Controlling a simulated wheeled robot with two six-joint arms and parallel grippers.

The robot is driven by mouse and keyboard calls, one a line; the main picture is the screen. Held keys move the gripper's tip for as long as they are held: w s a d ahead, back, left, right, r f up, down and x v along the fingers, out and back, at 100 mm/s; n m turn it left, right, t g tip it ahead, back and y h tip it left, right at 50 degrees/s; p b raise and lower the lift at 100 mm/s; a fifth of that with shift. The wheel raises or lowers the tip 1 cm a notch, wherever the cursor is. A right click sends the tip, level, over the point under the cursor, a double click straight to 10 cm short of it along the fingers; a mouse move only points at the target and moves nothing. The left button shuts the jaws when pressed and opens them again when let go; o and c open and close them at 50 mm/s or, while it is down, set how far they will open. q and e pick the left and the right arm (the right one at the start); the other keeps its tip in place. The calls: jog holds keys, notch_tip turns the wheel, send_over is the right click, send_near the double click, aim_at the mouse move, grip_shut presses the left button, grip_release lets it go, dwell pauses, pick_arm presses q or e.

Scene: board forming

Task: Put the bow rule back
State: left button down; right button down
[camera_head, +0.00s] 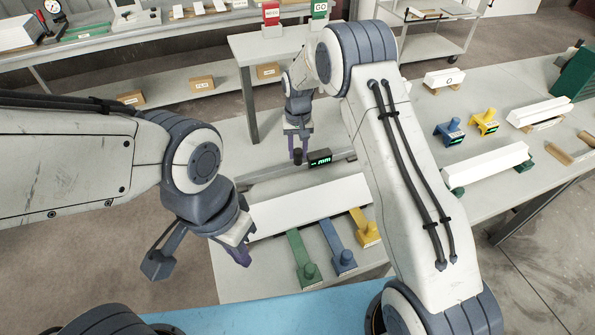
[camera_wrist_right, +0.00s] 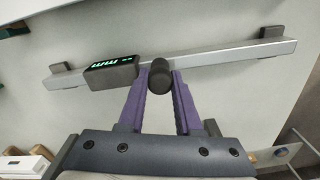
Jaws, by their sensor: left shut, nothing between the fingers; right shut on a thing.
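The bow rule is a long grey metal bar (camera_wrist_right: 210,53) with a dark readout box (camera_wrist_right: 110,72) showing green "mm" and a dark round knob (camera_wrist_right: 160,78). My right gripper (camera_wrist_right: 159,88) is shut on the knob, with a purple finger on each side. In the head view the readout (camera_head: 320,158) shows beside my right gripper (camera_head: 297,152), over the far part of the central table. I cannot tell whether the bar touches the surface below. My left gripper (camera_head: 239,254) is shut and empty at the table's left side.
A long white board (camera_head: 312,203) lies in front of the rule. Green (camera_head: 301,258), blue (camera_head: 338,248) and yellow (camera_head: 364,228) handled tools lie nearer me. Dark blocks (camera_wrist_right: 271,32) stand by the bar's ends. My right arm hides part of the table.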

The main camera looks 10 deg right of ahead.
jog(key=shift+f, duration=0.25)
jog(key=shift+c, duration=1)
grip_release()
notch_tip(320, 180, up, 9)
jog(key=b, duration=0.2)
jog(key=shift+r+b, duration=0.1)
jog(key=shift+b, duration=0.3)
jog(key=shift+r, duration=0.6)
